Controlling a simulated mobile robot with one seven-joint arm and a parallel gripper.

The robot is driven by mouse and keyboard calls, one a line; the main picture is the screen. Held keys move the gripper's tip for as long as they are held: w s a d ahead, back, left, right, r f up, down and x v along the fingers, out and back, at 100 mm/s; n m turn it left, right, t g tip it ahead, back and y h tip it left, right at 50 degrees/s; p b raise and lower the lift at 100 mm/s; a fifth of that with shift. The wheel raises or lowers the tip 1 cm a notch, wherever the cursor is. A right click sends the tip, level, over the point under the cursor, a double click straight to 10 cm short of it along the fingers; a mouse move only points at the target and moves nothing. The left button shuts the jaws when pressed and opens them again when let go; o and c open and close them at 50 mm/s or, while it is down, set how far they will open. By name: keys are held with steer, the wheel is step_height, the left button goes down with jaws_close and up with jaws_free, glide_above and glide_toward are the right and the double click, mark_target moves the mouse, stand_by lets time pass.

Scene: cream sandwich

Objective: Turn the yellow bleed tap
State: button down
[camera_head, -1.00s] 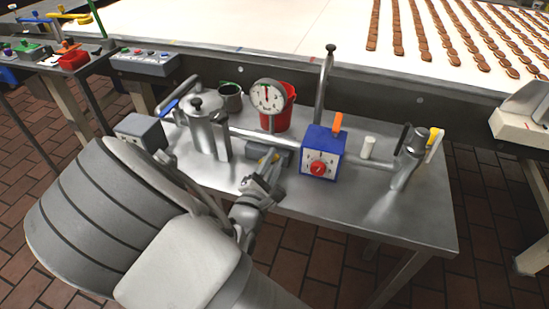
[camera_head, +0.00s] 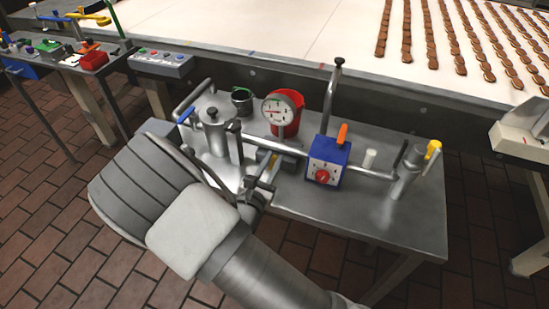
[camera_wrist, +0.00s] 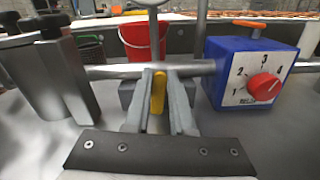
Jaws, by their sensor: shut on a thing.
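The yellow bleed tap (camera_wrist: 158,92) is a small yellow lever at the pipe below the gauge. In the wrist view it stands between the two grey fingers of my gripper (camera_wrist: 160,98), which is shut on it. In the head view my gripper (camera_head: 265,172) reaches in from the front at the pipe, and largely hides the tap. The round white gauge (camera_head: 278,112) stands above the pipe, and its needle points left.
A blue box with a red dial (camera_head: 323,176) stands just right of my gripper. A metal pot (camera_head: 210,135) is to the left. A red bucket (camera_head: 288,128) stands behind the gauge. A post with a yellow handle (camera_head: 433,149) is at the right.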

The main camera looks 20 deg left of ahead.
steer(key=shift+a, duration=0.1)
stand_by(0.4)
steer(key=c, duration=0.8)
jaws_free()
steer(key=shift+o, duration=0.2)
steer(key=shift+s, duration=0.1)
steer(key=s+a, duration=0.1)
steer(key=s, duration=1.6)
steer(key=shift+a+p, duration=0.2)
steer(key=shift+p, duration=0.15)
